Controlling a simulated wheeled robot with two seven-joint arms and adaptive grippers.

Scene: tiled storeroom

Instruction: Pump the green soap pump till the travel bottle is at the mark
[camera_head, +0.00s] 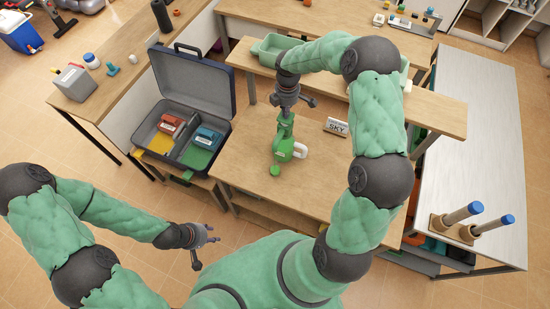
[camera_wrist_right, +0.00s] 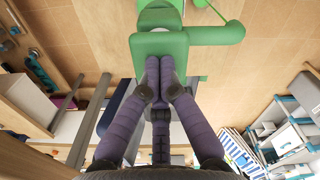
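The green soap pump (camera_head: 284,128) stands on the wooden table under my right gripper (camera_head: 286,100). In the right wrist view its green head (camera_wrist_right: 160,46) and side spout (camera_wrist_right: 216,34) show close up. The right fingers (camera_wrist_right: 159,72) are together, with their tips at the pump head; I cannot tell how hard they press. A small white item (camera_head: 300,150), perhaps the travel bottle, is beside the pump's lower part; its mark and fill level cannot be made out. A green round piece (camera_head: 275,170) lies in front. My left gripper (camera_head: 207,243) is open and empty, away from the table.
An open blue case (camera_head: 190,90) with compartments stands left of the pump. A sign (camera_head: 336,126) stands to its right. A raised shelf (camera_head: 435,112) with a green tray (camera_head: 266,48) runs behind. The table's front right is clear.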

